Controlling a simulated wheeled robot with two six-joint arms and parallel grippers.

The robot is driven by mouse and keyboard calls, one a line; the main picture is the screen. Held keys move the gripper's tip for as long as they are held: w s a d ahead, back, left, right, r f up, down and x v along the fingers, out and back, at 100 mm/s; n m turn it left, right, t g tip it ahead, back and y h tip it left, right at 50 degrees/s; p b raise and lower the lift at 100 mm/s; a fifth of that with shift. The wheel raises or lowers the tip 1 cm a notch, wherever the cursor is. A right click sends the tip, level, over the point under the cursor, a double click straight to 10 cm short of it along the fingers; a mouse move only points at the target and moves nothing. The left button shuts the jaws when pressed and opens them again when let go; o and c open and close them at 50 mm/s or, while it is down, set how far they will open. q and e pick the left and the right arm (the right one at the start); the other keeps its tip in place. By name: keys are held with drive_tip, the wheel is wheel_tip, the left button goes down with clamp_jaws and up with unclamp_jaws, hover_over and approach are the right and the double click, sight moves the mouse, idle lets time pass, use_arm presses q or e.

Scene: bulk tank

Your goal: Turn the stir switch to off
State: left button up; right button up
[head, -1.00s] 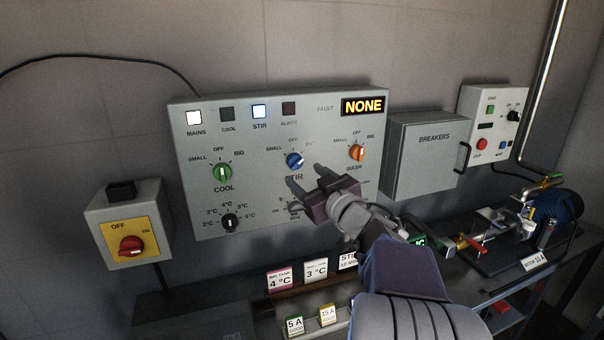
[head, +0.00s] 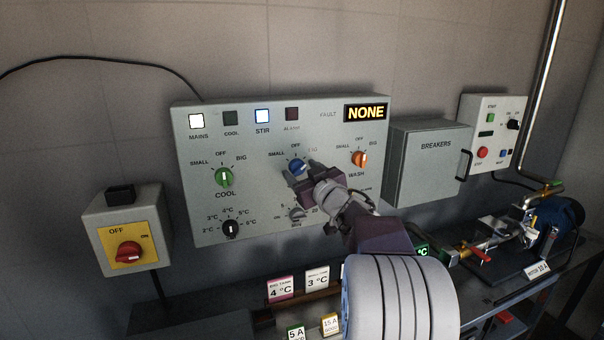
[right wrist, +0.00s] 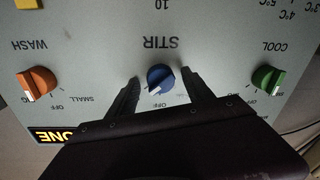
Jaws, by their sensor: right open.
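The blue stir knob (head: 296,165) is on the grey control panel, partly hidden behind my right gripper (head: 300,174). In the right wrist view, the picture is upside down and the blue knob (right wrist: 160,77) lies between my two open fingers, one on each side. Small gaps show; I cannot tell whether either finger touches it. The knob's white mark points down-left there, off the OFF label (right wrist: 160,105), which is up and right on the upright panel. The stir lamp (head: 262,116) is lit. My left gripper is not in view.
The green cool knob (head: 223,177) is left of the stir knob and the orange wash knob (head: 359,159) right. A dark dial (head: 230,229) is below the cool knob. A breakers box (head: 432,165) stands right of the panel, a red rotary switch (head: 129,253) left.

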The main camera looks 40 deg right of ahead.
drive_tip(key=shift+c, duration=0.3)
clamp_jaws()
drive_tip(key=shift+r, duration=0.1)
drive_tip(key=n, duration=0.4)
drive_tip(key=shift+r+n+g, duration=0.1)
drive_tip(key=shift+n+g, duration=0.2)
drive_tip(key=shift+r+n+h, duration=0.1)
drive_tip(key=shift+n+h, duration=0.2)
drive_tip(key=shift+n, duration=2.1)
drive_tip(key=shift+o, duration=0.3)
unclamp_jaws()
